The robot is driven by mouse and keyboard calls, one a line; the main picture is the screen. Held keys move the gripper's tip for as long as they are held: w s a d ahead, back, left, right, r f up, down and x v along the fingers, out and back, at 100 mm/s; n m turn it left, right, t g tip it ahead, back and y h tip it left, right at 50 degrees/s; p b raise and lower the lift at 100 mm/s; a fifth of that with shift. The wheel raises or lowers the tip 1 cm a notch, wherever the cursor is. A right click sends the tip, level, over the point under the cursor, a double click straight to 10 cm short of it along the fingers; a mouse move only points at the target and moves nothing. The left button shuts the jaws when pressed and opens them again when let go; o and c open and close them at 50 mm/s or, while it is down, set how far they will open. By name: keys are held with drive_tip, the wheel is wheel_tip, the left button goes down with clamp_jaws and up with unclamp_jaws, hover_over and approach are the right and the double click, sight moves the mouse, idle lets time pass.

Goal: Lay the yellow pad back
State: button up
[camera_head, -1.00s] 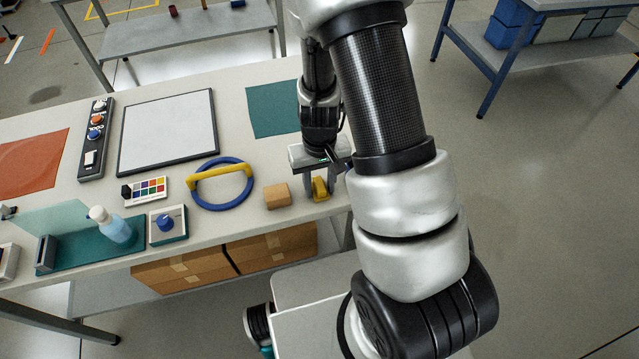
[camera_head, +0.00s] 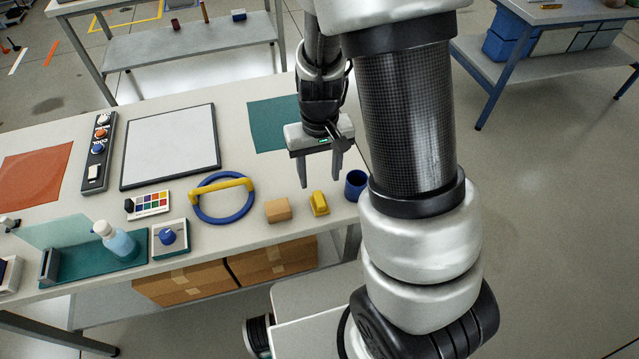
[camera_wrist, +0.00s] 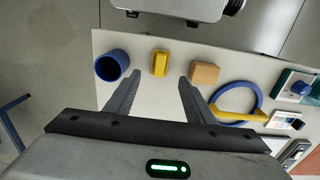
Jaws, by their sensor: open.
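The yellow pad (camera_head: 318,203) lies on the table near its front edge, between a tan block and a blue cup. It also shows in the wrist view (camera_wrist: 160,63), apart from everything around it. My gripper (camera_head: 320,181) is open and empty. It hangs above the table on the far side of the pad. In the wrist view my two fingertips (camera_wrist: 160,76) point toward the pad, which shows in line with the gap between them. Nothing is held.
The tan block (camera_head: 278,210) is left of the pad and the blue cup (camera_head: 356,185) right of it. A blue ring with a yellow bar (camera_head: 222,198) lies further left. A green mat (camera_head: 272,124) and a white framed board (camera_head: 171,146) lie behind.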

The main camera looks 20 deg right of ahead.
drive_tip(key=s+r+t, duration=0.2)
drive_tip(key=s+r, duration=0.2)
drive_tip(key=r, duration=0.4)
drive_tip(key=s+r+t, duration=0.1)
drive_tip(key=s+r, duration=0.2)
drive_tip(key=r, duration=0.6)
drive_tip(key=s+r+t, duration=0.2)
drive_tip(key=s+r, duration=0.2)
drive_tip(key=r, duration=0.5)
drive_tip(key=shift+s+r+t, duration=0.15)
drive_tip(key=shift+s+t, duration=0.15)
drive_tip(key=shift+s, duration=0.05)
